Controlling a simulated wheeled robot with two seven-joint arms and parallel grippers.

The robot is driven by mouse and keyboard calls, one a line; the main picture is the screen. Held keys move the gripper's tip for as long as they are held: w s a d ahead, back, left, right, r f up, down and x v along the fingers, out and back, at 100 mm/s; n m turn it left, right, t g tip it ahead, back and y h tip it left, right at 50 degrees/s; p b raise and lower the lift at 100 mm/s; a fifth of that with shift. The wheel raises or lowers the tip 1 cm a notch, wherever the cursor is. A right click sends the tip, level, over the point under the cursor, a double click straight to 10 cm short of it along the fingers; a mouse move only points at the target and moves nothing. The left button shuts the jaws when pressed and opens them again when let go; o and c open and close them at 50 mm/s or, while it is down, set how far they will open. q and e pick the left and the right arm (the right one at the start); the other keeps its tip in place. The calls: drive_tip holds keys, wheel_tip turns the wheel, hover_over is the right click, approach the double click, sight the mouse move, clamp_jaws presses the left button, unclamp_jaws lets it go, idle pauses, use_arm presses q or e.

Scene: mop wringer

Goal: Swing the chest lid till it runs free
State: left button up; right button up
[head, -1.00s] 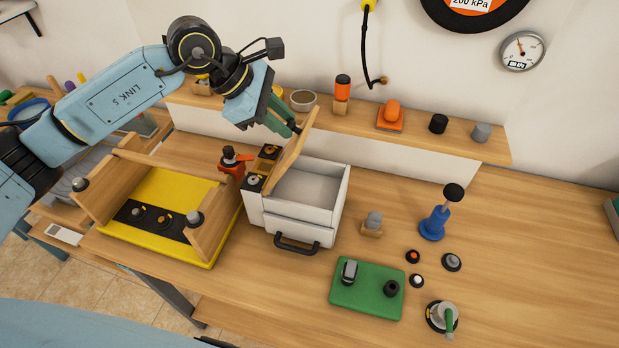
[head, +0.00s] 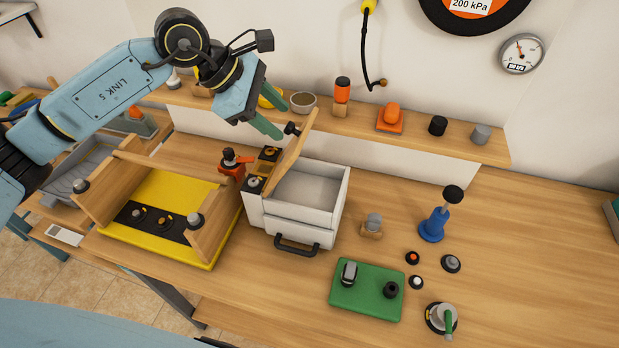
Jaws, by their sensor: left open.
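The white chest (head: 318,220) stands on the bench with its box open at the top. Its wooden lid (head: 292,155) is swung up at the left side, leaning a little to the right at its top. A dark knob (head: 291,129) sticks out from the lid's left face near the top. My left gripper (head: 273,130) is open, with green fingers above and to the left of the lid. My right gripper is not in view.
Left of the chest is a yellow tray (head: 165,187) with wooden walls, and a red clamp-like fixture (head: 232,165) stands between them. A shelf (head: 420,135) with several items runs behind. A green board (head: 367,290) lies in front right. The bench's right side is mostly clear.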

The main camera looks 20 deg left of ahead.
use_arm(q)
drive_tip(key=v, duration=0.4)
drive_tip(key=shift+p, duration=0.3)
drive_tip(key=shift+f, duration=0.1)
